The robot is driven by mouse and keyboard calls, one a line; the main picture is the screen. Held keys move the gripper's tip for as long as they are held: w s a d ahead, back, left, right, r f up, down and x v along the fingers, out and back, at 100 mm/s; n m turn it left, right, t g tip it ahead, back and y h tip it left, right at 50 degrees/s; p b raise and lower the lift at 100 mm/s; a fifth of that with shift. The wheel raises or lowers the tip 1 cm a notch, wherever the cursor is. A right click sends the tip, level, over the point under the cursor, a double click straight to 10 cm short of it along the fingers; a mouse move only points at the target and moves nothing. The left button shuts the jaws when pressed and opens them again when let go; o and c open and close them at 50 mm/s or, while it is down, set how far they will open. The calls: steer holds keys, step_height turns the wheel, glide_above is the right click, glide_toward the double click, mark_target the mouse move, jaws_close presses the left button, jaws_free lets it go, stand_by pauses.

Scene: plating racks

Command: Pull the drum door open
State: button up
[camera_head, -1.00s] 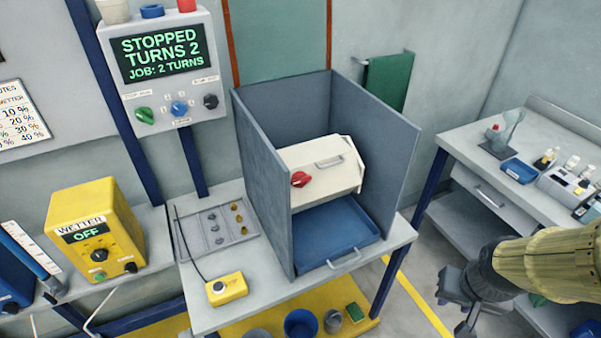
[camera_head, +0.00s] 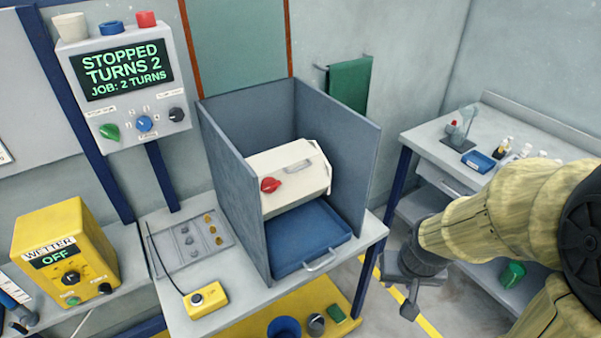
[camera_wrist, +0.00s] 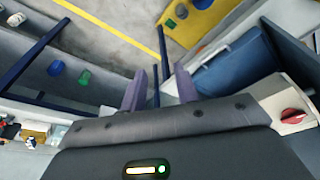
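The white drum (camera_head: 285,188) sits inside a grey three-sided booth (camera_head: 228,180). Its door bears a grey bar handle (camera_head: 299,166) and a red knob (camera_head: 270,185), and looks shut. The knob also shows at the right edge of the wrist view (camera_wrist: 292,116). My gripper (camera_head: 400,285) is to the right of the booth, in front of the bench, apart from the drum. In the wrist view its two fingers (camera_wrist: 159,90) stand apart with nothing between them. The drum's handle is not visible in the wrist view.
A blue tray (camera_head: 281,258) with a handle lies below the drum. The booth's right wall (camera_head: 352,160) stands between my gripper and the drum. A control panel (camera_head: 130,90) reads STOPPED, TURNS 2. A yellow pendant (camera_head: 205,300) lies on the bench. A side table (camera_head: 440,140) stands right.

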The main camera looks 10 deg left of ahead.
steer(key=w+a+f+m+t+y+p, duration=0.35)
steer(key=w+a, duration=0.35)
steer(key=w, duration=0.4)
steer(key=w+a+r+m+t+y+p, duration=0.2)
steer(key=w+a+r+m+t+y, duration=0.3)
steer(key=w+a+r+m+y, duration=0.1)
steer(key=shift+w+r+t, duration=0.35)
steer(key=shift+w+r, duration=0.3)
steer(key=shift+r, duration=0.1)
steer(key=shift+m+y, duration=0.25)
